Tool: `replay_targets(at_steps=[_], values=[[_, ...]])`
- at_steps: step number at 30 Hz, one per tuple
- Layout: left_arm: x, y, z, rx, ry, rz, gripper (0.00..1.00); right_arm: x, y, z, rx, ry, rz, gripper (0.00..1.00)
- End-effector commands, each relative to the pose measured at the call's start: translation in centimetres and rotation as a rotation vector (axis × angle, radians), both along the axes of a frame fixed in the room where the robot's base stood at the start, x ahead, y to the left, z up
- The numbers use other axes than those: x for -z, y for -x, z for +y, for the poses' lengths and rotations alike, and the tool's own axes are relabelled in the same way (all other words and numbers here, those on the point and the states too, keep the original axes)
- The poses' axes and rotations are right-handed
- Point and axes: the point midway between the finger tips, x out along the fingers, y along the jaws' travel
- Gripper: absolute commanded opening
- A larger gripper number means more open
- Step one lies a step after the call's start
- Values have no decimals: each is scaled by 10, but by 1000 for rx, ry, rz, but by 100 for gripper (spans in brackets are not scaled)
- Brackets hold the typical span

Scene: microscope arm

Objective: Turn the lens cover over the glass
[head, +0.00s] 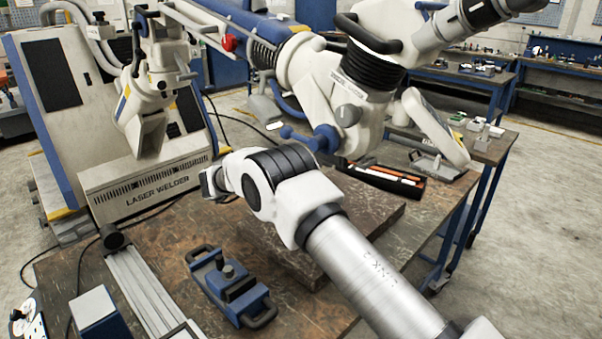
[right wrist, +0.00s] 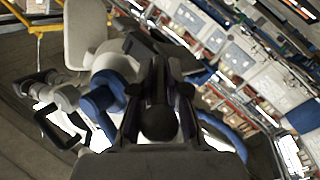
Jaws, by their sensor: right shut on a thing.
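The microscope head (head: 345,105) is white with black bellows and hangs over the workbench. At its lower end is a blue knobbed part (head: 325,138), which I take to be the lens cover; blue parts (right wrist: 104,100) also show in the right wrist view. My right arm comes in from the lower right, with its wrist just below this part. The glass cannot be told apart. My left gripper is not in view.
A laser welder (head: 150,185) stands at the left. A blue clamp fixture (head: 228,285) and an aluminium rail (head: 140,285) are on the bench in front. A tool tray (head: 385,180) lies behind my arm. A cable runs along the bench at left.

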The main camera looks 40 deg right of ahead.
Motion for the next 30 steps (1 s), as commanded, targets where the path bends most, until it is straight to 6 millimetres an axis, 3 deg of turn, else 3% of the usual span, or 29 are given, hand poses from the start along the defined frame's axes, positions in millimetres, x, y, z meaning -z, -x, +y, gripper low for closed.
replay_targets(at_steps=[9,23,24,25,26,30], values=[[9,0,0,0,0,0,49,3,1,-1,111,-3,2,0],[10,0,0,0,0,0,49,3,1,-2,125,-3,6,0],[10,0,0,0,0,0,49,3,1,-2,125,-3,6,25],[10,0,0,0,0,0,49,3,1,-2,125,-2,5,35],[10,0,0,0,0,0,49,3,1,-2,125,-2,5,39],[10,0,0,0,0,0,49,2,1,-1,123,-1,3,39]])
